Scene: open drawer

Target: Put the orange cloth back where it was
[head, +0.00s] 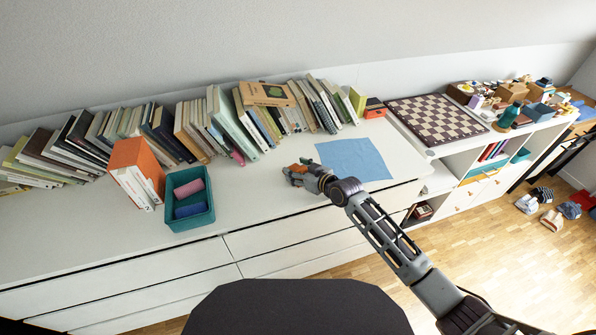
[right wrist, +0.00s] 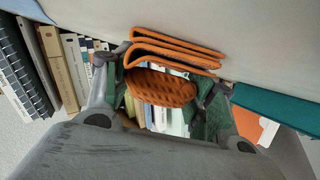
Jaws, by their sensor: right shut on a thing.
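My right gripper (head: 301,174) is above the white dresser top, left of the flat blue cloth. It is shut on the orange cloth (head: 291,168), of which little shows in the head view. In the right wrist view, the folded orange cloth (right wrist: 175,52) lies between the fingers of the gripper (right wrist: 165,88), with its folded layers sticking out past them. A teal bin (head: 197,219) stands on the dresser to the left, holding a pink rolled cloth (head: 188,188) and a blue rolled cloth (head: 189,210). My left gripper is not in view.
A blue cloth (head: 354,160) lies flat on the dresser (head: 262,205). Books (head: 222,122) line the wall behind, and an orange-and-white book block (head: 137,172) stands left of the bin. A chessboard (head: 437,118) is to the right. The dresser top between bin and gripper is clear.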

